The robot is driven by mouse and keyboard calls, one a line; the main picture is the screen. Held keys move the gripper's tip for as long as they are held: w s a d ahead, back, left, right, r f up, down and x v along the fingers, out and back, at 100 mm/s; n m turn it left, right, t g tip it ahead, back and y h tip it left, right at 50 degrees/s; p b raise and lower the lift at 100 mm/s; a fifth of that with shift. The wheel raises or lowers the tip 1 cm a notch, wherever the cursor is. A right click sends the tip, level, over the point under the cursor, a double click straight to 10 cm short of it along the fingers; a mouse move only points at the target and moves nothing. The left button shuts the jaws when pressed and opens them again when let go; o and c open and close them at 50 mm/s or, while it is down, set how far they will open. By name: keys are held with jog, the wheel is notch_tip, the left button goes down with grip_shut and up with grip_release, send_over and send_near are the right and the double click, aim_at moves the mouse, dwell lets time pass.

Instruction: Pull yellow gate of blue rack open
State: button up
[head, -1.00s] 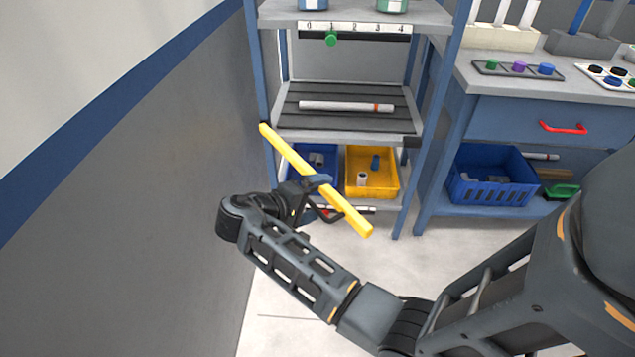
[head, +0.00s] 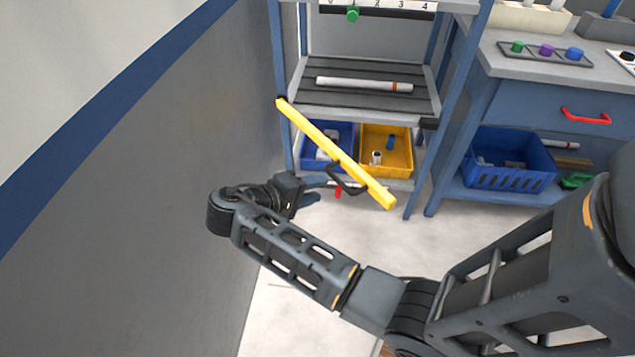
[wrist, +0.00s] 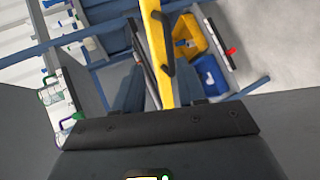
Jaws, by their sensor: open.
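The yellow gate (head: 335,152) is a long bar joined at its left end to the left post of the blue rack (head: 282,140). It stands swung out from the rack front, with its free end toward me. A dark handle (head: 346,184) sits on the gate toward its free end. My gripper (head: 316,191) is open and empty, left of the handle and seemingly apart from it. In the wrist view the gate (wrist: 158,50) runs between and beyond my open fingers (wrist: 158,80). How far the fingertips are from the bar is hard to tell.
A grey wall (head: 150,190) stands close on the left. The middle shelf holds a white pipe (head: 362,84). Blue (head: 312,160) and yellow (head: 408,158) bins sit on the lower shelf. A workbench (head: 530,95) stands right. The floor before the rack is clear.

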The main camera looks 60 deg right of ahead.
jog(key=shift+w+a+r, duration=0.15)
jog(key=shift+a, duration=0.85)
jog(key=shift+r+p, duration=0.1)
jog(key=shift+p, duration=0.5)
